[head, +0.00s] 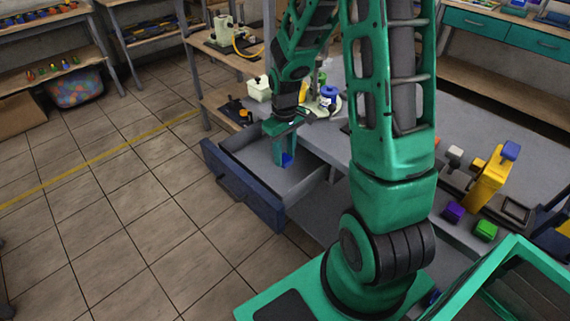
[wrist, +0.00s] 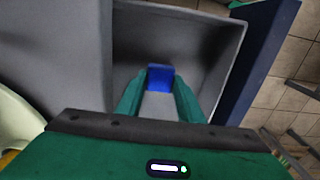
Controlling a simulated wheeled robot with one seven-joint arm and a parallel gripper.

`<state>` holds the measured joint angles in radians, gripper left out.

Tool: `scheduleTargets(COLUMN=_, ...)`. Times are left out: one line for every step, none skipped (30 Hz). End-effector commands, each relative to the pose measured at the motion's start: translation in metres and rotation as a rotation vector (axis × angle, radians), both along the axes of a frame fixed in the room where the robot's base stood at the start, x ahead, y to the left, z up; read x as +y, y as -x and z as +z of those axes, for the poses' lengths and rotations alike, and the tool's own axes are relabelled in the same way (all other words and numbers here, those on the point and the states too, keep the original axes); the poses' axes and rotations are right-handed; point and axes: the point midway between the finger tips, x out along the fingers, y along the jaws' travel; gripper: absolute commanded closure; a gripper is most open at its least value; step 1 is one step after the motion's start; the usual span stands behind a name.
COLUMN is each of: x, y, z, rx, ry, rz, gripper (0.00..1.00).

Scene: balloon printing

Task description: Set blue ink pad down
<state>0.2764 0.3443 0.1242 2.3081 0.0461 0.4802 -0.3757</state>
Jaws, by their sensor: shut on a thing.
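The blue ink pad (head: 287,159) shows low between the fingers of my green gripper (head: 285,158) in the head view. In the wrist view the blue ink pad (wrist: 160,78) sits at the tips of my gripper (wrist: 160,84), which is shut on it. My gripper points down inside an open blue drawer (head: 243,188) with a grey inside. The drawer's blue front also shows in the wrist view (wrist: 262,50). I cannot tell whether the pad touches the drawer floor.
The grey worktable (head: 345,118) stands right of the drawer. On it are a yellow press (head: 490,180), a purple block (head: 453,211) and a green block (head: 485,230). A cream box (head: 259,90) is behind my gripper. Drawer walls surround my gripper; the drawer floor around it looks bare.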

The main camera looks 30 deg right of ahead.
Motion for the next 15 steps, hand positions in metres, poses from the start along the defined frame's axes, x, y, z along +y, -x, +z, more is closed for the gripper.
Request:
scheduleTargets(x=0.000, y=0.001, z=-0.008, rx=0.003, ry=0.000, rz=0.000, gripper=0.82)
scheduleTargets(x=0.000, y=0.001, z=-0.011, rx=0.002, ry=-0.001, rz=0.000, gripper=0.82)
scheduleTargets(x=0.000, y=0.001, z=-0.014, rx=0.002, ry=-0.001, rz=0.000, gripper=0.82)
scheduleTargets(x=0.000, y=0.001, z=-0.016, rx=0.002, ry=-0.001, rz=0.000, gripper=0.82)
scheduleTargets(x=0.000, y=0.000, z=-0.018, rx=0.001, ry=-0.001, rz=0.000, gripper=0.82)
scheduleTargets(x=0.000, y=0.000, z=-0.020, rx=0.001, ry=-0.001, rz=0.000, gripper=0.82)
scheduleTargets(x=0.000, y=0.001, z=-0.023, rx=0.001, ry=-0.001, rz=0.000, gripper=0.82)
scheduleTargets(x=0.000, y=0.001, z=-0.027, rx=0.002, ry=-0.001, rz=0.000, gripper=0.82)
scheduleTargets(x=0.000, y=0.001, z=-0.032, rx=0.002, ry=-0.002, rz=0.000, gripper=0.82)
scheduleTargets(x=0.000, y=0.001, z=-0.037, rx=0.003, ry=-0.001, rz=0.000, gripper=0.82)
scheduleTargets(x=0.000, y=0.001, z=-0.041, rx=0.003, ry=-0.001, rz=0.000, gripper=0.82)
scheduleTargets(x=0.000, y=0.001, z=-0.047, rx=0.002, ry=-0.002, rz=0.000, gripper=0.82)
scheduleTargets(x=0.000, y=0.001, z=-0.050, rx=0.002, ry=-0.002, rz=0.000, gripper=0.82)
scheduleTargets(x=0.000, y=0.001, z=-0.053, rx=0.002, ry=-0.002, rz=0.000, gripper=0.82)
scheduleTargets(x=0.000, y=0.001, z=-0.056, rx=0.001, ry=-0.001, rz=0.000, gripper=0.82)
